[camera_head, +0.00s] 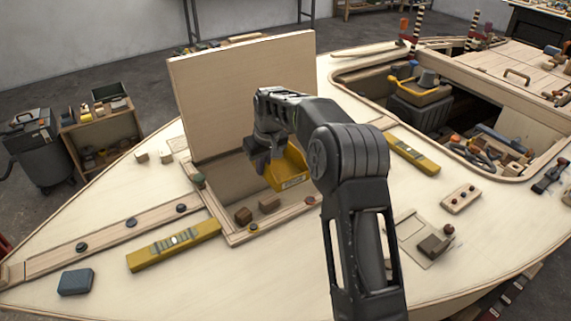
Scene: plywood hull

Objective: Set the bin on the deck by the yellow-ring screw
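A small dark screw with a yellowish ring (253,227) sits on the near hatch frame. My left gripper is not in view.
The hatch lid (240,90) stands upright behind the opening. A yellow level (174,245) and a blue-grey block (75,282) lie on the deck. The deck before the hatch is mostly clear.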

